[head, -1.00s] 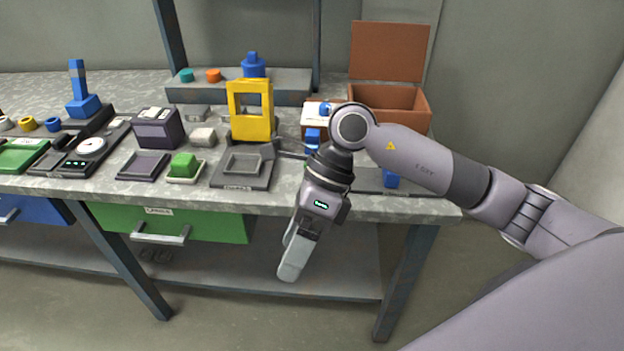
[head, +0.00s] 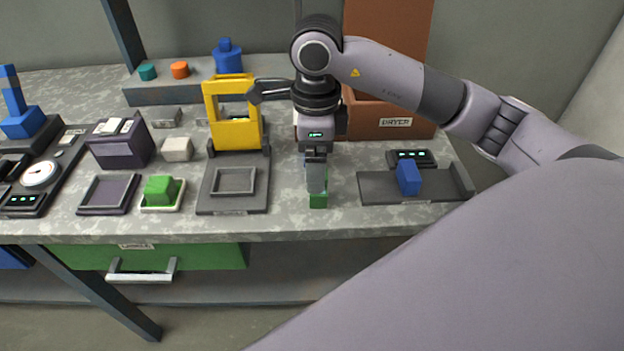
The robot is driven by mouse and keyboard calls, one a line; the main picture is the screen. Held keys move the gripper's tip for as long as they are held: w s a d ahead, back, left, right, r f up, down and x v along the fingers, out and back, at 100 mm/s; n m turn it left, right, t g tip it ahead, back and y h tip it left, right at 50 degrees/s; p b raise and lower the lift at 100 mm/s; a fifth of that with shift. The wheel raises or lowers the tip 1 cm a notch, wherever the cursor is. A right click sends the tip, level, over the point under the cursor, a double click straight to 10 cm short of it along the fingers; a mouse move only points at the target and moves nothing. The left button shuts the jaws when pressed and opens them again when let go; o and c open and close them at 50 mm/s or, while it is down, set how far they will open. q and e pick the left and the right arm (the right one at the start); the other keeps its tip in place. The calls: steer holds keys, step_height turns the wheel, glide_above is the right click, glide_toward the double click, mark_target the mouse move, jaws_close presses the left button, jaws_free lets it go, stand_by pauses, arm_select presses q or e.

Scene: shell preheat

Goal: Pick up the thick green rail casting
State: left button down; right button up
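My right gripper (head: 317,182) points down over the worktop, right of the yellow frame press. A green piece (head: 318,201) stands on the worktop at its fingertips, partly hidden behind the fingers; this may be the rail casting. The fingers overlap the piece in this view, and I cannot tell whether they touch or grip it. A second green block (head: 160,189), stepped in shape, sits on a small pale tray further left. My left gripper is not in view.
A yellow frame (head: 236,133) with a grey base stands left of the gripper. A brown dryer box (head: 396,121) with raised lid is behind right. A blue block (head: 408,178) sits on a dark plate (head: 381,189) to the right. Bare worktop lies between.

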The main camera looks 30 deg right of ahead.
steer(key=f, duration=0.6)
steer(key=shift+s+d, duration=0.15)
steer(key=shift+s, duration=0.2)
steer(key=c, duration=1.1)
steer(key=shift+c, duration=0.5)
steer(key=shift+r, duration=0.15)
